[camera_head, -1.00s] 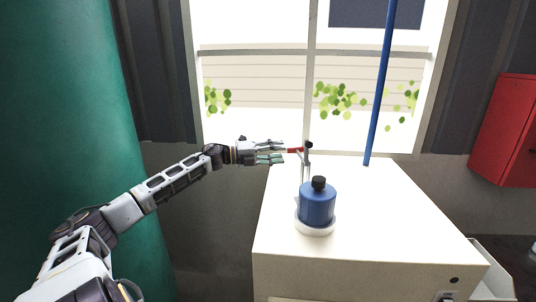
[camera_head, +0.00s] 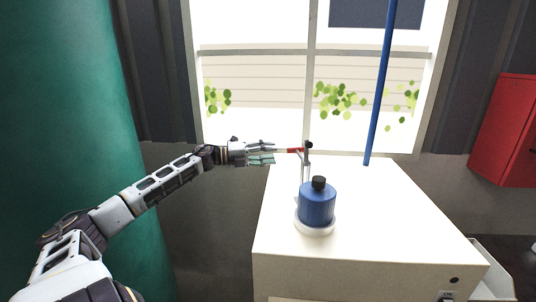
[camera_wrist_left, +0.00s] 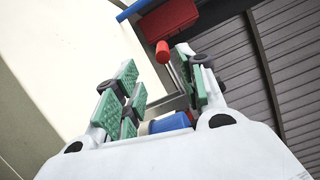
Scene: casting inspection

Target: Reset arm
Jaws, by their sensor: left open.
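My left gripper (camera_head: 273,153) is open at the left edge of the white cabinet top. Its fingertips point right toward a red handle (camera_head: 294,150) on a thin upright stand (camera_head: 306,165), with a small gap between them. In the left wrist view the green-padded fingers (camera_wrist_left: 160,80) are spread apart. The red handle's end (camera_wrist_left: 162,52) shows beyond and between them, and nothing is held. My right gripper is not in view.
A blue canister (camera_head: 317,205) with a black cap stands on a white base on the cabinet (camera_head: 370,225). A blue pole (camera_head: 380,80) rises at the cabinet's back. A red wall box (camera_head: 505,130) is at right; a green column (camera_head: 70,130) is at left.

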